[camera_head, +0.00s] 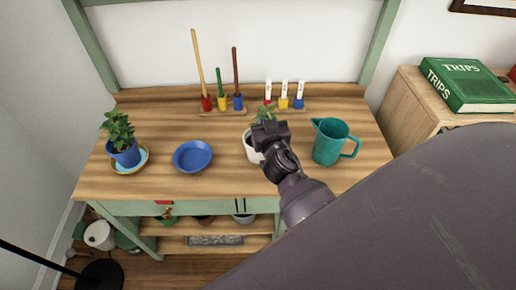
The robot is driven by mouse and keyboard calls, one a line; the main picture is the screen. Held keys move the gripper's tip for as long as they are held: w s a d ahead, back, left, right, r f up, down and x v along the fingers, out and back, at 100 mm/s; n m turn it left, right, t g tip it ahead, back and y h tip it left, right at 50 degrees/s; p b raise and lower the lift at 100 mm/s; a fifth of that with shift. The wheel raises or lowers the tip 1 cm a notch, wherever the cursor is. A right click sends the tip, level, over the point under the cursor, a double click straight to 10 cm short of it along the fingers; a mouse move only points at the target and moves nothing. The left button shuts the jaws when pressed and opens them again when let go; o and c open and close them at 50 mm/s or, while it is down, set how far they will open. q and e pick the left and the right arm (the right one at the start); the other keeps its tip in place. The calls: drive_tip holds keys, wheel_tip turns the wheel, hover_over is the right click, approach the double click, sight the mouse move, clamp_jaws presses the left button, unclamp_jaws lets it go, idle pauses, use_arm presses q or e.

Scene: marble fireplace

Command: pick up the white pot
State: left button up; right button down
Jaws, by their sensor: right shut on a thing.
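The white pot (251,149) stands near the middle of the wooden bench top, with some green leaves (266,113) showing above it. My right gripper (267,131) is over the pot's right side and rim and hides much of it. The gripper is shut on the pot, though its fingertips are hard to make out. I cannot tell whether the pot is touching the bench or just above it. My left gripper is not in view.
A teal pitcher (328,142) stands close to the right of my right gripper. A blue bowl (192,156) lies left of the pot, and a blue-potted plant (122,143) stands further left. Several coloured tools (221,97) stand in a rack behind. The front middle of the bench is clear.

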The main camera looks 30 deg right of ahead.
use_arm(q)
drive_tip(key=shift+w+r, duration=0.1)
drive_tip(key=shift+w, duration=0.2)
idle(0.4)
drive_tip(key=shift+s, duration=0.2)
use_arm(e)
drive_tip(key=shift+r, duration=0.1)
idle(0.4)
